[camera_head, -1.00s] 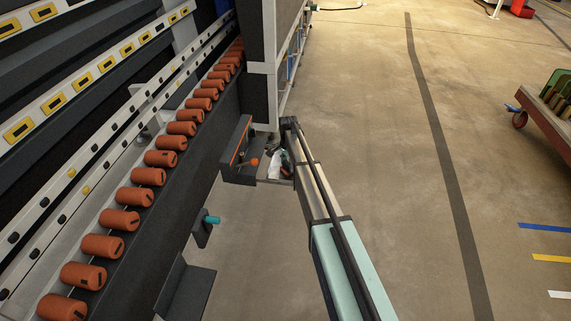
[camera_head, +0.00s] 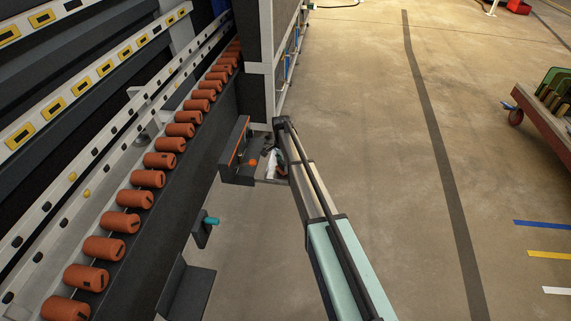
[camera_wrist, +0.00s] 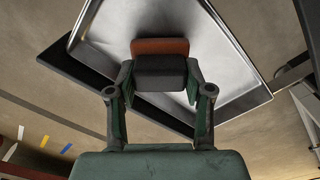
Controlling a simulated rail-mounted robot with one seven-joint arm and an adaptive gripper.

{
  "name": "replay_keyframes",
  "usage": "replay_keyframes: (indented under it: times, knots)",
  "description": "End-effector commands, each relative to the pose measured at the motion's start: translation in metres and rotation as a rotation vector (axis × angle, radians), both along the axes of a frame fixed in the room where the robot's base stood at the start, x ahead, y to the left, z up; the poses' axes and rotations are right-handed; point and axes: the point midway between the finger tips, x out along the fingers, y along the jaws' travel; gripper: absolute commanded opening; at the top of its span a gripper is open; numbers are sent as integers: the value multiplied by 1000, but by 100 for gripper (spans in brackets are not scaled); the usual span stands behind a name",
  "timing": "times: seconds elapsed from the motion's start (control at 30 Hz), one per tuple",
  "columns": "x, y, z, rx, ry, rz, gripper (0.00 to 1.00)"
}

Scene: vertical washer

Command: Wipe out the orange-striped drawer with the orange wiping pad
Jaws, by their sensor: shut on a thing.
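My gripper (camera_wrist: 160,82) is shut on the orange wiping pad (camera_wrist: 160,46), gripping its dark block-shaped holder between both fingers. The pad is over the bare metal inside of the drawer (camera_wrist: 225,55) in the wrist view; whether it touches the metal I cannot tell. In the head view the orange-striped drawer (camera_head: 236,150) stands out from the dark machine, its stripe along a dark upright panel. My arm reaches to it from below, and my gripper is small and partly hidden there.
A row of orange rollers (camera_head: 140,199) runs along the machine at left. A teal-tipped peg (camera_head: 211,221) sticks out below the drawer. An orange knob-like thing (camera_head: 252,162) is beside the striped panel. Open floor (camera_head: 370,110) lies at right, with a cart (camera_head: 545,120) at the far right.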

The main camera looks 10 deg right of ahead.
Motion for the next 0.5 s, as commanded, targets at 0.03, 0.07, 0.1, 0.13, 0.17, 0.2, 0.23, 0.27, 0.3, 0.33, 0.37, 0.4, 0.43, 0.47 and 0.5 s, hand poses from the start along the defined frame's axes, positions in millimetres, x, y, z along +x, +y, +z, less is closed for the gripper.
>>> replay_keyframes:
  times: [0.03,0.07,0.1,0.13,0.17,0.2,0.23,0.27,0.3,0.33,0.37,0.4,0.43,0.47,0.5]
  knots:
    - [0,1,0,0,-1,0,1]
    - [1,1,0,0,-1,1,1]
    - [1,1,0,1,-2,1,1]
    - [1,1,0,1,-2,1,1]
    - [1,1,1,2,-1,1,1]
    - [1,1,2,2,-1,1,0]
    - [1,2,3,2,-2,1,0]
    - [1,2,5,2,-2,1,0]
    - [1,2,8,2,-2,1,0]
    - [1,2,10,2,-2,1,0]
    - [1,2,13,2,-2,1,0]
    - [1,2,17,2,-2,1,0]
    - [1,2,20,2,-2,2,0]
    - [1,2,23,2,-2,2,0]
    - [1,2,26,2,-2,2,0]
